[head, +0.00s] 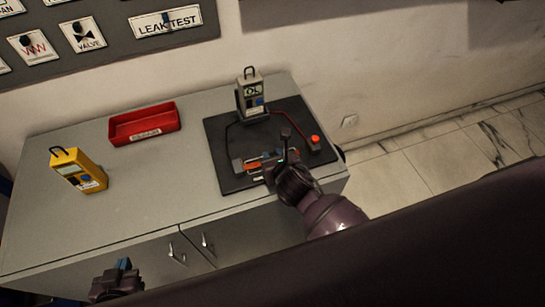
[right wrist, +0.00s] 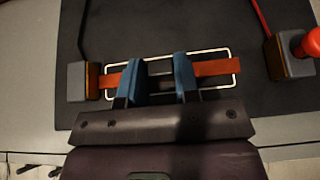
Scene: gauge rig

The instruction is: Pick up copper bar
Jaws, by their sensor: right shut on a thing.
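The copper bar (right wrist: 218,68) is a flat orange-red strip over a white outlined rectangle on the black mat (right wrist: 200,20). Its middle, between my fingers, looks grey. My right gripper (right wrist: 159,75) has its blue fingers closed on this middle part, with copper ends showing on both sides. I cannot tell whether the bar touches the mat. In the head view the bar (head: 253,168) is partly hidden by my right gripper (head: 279,158). My left gripper (head: 124,264) is at the lower left, in front of the cabinet, away from the bar; its finger gap is unclear.
A grey block (right wrist: 77,82) is at the bar's left end. A block with a red knob (head: 315,140) is to the right. A grey meter (head: 251,95) with leads stands behind. A red bin (head: 144,124) and yellow meter (head: 78,170) stand left on the grey bench (head: 150,185).

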